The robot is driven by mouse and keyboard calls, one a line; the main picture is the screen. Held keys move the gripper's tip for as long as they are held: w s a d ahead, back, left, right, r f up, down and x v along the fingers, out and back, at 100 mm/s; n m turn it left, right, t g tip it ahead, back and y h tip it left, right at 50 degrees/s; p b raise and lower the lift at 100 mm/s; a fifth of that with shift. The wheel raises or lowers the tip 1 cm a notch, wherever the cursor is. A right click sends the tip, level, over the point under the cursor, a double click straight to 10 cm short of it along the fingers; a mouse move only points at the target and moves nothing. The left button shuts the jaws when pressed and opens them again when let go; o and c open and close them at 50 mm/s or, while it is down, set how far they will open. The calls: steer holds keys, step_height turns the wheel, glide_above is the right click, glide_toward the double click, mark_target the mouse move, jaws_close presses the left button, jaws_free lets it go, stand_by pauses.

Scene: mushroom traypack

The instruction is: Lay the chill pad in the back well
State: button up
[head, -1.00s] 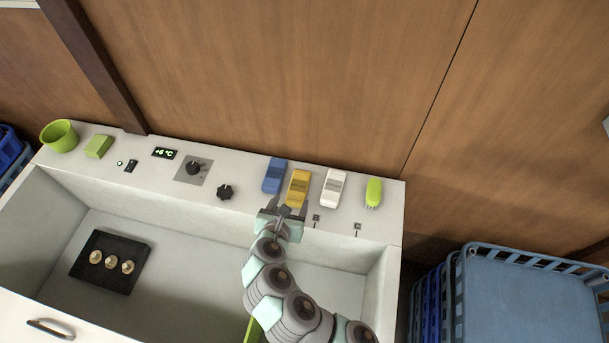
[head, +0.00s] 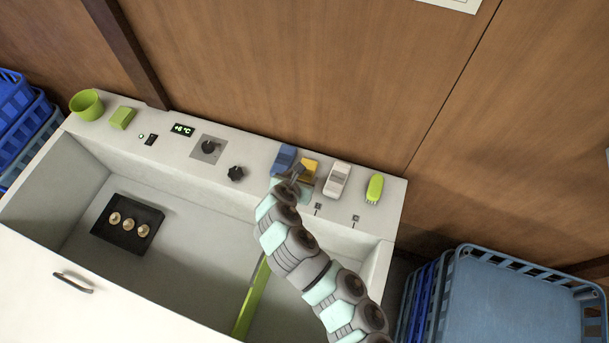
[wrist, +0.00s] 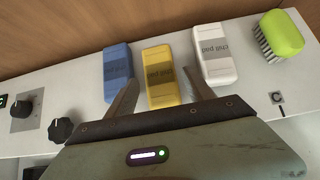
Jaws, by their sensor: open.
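Three pads lie side by side on the back ledge: a blue pad (head: 283,158), a yellow pad (head: 309,164) and a white pad (head: 337,180). In the wrist view the blue pad (wrist: 117,70), yellow pad (wrist: 159,74) and white pad (wrist: 213,55) carry labels. The white one's upside-down label seems to read "chill pad"; the yellow label is partly legible, the blue one unreadable. My gripper (wrist: 160,92) is open and empty, its fingers on either side of the yellow pad's near part. Whether they touch it I cannot tell. A black tray (head: 103,228) with three mushrooms sits in the basin; its separate wells are unclear.
A green-yellow brush (head: 374,188) lies right of the white pad. Knobs (head: 235,173) and a switch sit to the left, with a green cup (head: 86,104) and green block (head: 122,117) farther left. A green strip (head: 251,300) stands in the basin. Blue crates (head: 525,295) stand at right.

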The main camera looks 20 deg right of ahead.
mark_target(304, 174)
steer(key=shift+x, duration=2.55)
jaws_close()
